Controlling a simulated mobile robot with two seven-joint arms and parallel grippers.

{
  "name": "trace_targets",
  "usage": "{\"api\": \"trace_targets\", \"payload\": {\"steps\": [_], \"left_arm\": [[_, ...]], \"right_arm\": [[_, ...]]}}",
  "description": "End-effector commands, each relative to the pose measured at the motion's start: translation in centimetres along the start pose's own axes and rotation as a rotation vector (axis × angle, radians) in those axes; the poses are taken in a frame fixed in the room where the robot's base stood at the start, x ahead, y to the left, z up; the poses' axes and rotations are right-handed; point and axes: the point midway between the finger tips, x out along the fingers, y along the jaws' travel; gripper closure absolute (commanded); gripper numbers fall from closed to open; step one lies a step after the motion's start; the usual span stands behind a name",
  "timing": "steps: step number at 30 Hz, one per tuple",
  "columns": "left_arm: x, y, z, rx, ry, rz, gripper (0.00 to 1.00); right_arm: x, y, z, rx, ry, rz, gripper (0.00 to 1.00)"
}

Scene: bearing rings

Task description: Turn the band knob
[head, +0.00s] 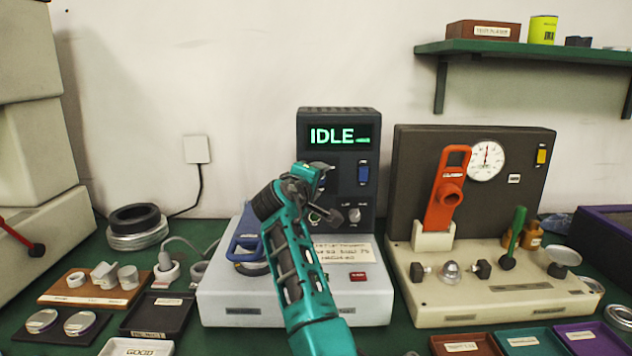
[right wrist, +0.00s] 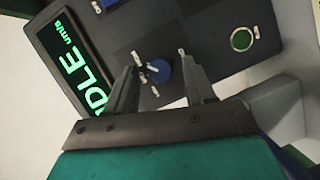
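A dark instrument panel (head: 338,120) with a green "IDLE" display (head: 338,135) stands on a pale base. In the right wrist view, a blue knob (right wrist: 160,71) with a light pointer sits on the panel face, with small white labels around it too small to read. My right gripper (right wrist: 158,62) is open, one finger on each side of the knob; I cannot tell whether they touch it. In the head view my right gripper (head: 329,190) is in front of the panel and seems to hide this knob. Another grey knob (head: 354,215) shows lower right. My left gripper is not in view.
A green button (right wrist: 241,39) is below the blue knob, and a blue switch (head: 363,173) is at its right on the panel. A second station with an orange handle (head: 446,190) and gauge (head: 487,160) stands at right. Trays (head: 160,314) and parts line the front left.

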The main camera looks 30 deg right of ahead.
Motion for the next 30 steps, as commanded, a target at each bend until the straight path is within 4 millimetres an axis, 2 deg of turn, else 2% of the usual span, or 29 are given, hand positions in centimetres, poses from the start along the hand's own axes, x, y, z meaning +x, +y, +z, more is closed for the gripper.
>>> {"api": "trace_targets", "payload": {"steps": [6,10,24,30], "left_arm": [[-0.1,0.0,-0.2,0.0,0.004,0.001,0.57],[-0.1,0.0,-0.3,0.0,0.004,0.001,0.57],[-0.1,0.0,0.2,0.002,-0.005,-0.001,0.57],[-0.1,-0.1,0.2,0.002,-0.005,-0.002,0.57]], "right_arm": [[-0.2,0.0,0.0,-0.001,0.001,0.0,0.46],[-1.3,0.0,-0.1,0.001,0.002,0.001,0.46],[-10.8,-0.1,0.0,0.001,0.002,-0.002,0.46],[-12.7,0.0,0.0,-0.001,0.001,0.0,0.46]]}}
